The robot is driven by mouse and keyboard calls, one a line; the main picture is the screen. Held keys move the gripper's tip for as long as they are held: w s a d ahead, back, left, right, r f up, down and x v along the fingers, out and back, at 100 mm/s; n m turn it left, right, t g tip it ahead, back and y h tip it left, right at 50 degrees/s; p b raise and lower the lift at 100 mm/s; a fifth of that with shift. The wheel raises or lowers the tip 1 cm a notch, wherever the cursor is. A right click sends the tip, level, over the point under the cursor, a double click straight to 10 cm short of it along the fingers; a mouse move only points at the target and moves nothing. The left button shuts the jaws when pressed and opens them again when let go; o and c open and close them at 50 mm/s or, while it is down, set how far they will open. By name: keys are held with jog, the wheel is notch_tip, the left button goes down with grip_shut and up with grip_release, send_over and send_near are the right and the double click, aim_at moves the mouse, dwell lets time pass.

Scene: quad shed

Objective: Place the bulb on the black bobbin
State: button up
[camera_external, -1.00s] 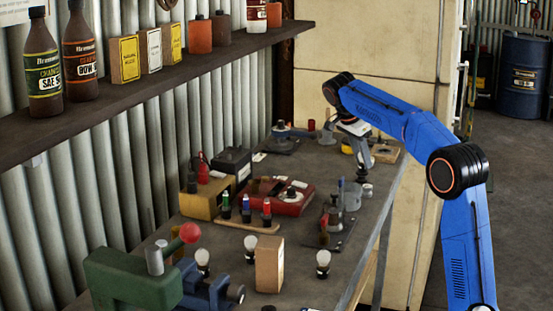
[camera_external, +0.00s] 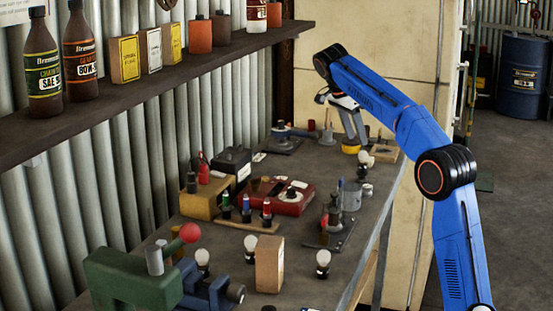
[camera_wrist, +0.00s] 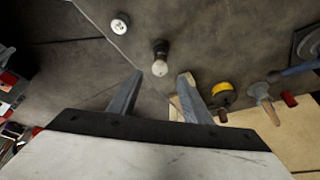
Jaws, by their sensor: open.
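A white bulb (camera_external: 366,158) stands at the right side of the bench, with a dark piece (camera_external: 362,172) directly below it that looks like the black bobbin. In the wrist view the bulb (camera_wrist: 160,68) lies against the dark piece (camera_wrist: 160,47), just beyond my fingertips. I cannot tell the dark piece from the bulb's own base, nor how well they are seated. My gripper (camera_external: 357,138) is above and behind the bulb, apart from it. In the wrist view my gripper (camera_wrist: 158,82) has its fingers spread and nothing between them.
A yellow roll (camera_external: 350,146) and a wooden tray (camera_external: 385,153) are close to my gripper. A grey cup (camera_external: 350,196) and a small white spool (camera_external: 368,189) stand nearer the camera. More bulbs (camera_external: 323,258) stand at the front. The bench edge (camera_external: 385,225) is on the right.

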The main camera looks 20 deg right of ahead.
jog(key=shift+v, duration=1.45)
jog(key=s+d+f+n+t+y, duration=0.15)
jog(key=s+f+n, duration=0.35)
jog(key=s, duration=0.7)
jog(key=s+d+f+n+t+y, duration=0.15)
jog(key=s+f+n, duration=0.35)
jog(key=s, duration=0.7)
jog(key=s+a+f+n+t+y, duration=0.1)
jog(key=s+f+n, duration=0.6)
jog(key=s+f, duration=1.5)
jog(key=shift+s+a+f+y, duration=0.2)
jog(key=shift+f+y, duration=0.1)
jog(key=shift+f, duration=0.6)
